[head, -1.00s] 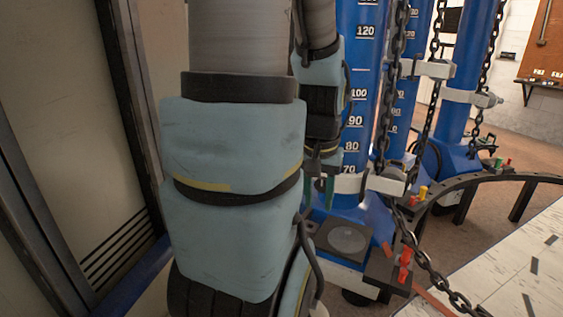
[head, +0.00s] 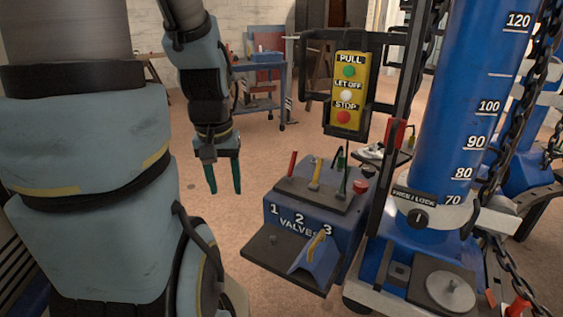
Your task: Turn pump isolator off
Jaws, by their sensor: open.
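No label in view reads "pump isolator", so I cannot tell for sure which control it is. A small blue wedge-shaped block with a yellow handle (head: 315,246) sits on the dark plate (head: 268,251) at the front of the blue valve box (head: 330,232). The handle is tilted along the block. The box carries red, yellow and dark green levers, numbered 1, 2, 3 and marked VALVES, with a red knob (head: 360,186) beside them. My gripper (head: 225,191) points down, open and empty, left of the box and apart from it.
A yellow button panel (head: 347,95) marked PULL, LET OFF and STOP hangs above the box. A blue scaled column (head: 473,110) with a FREE/LOCK knob (head: 418,216) and chains stands right. A blue cart (head: 259,85) stands behind. Floor around my gripper is clear.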

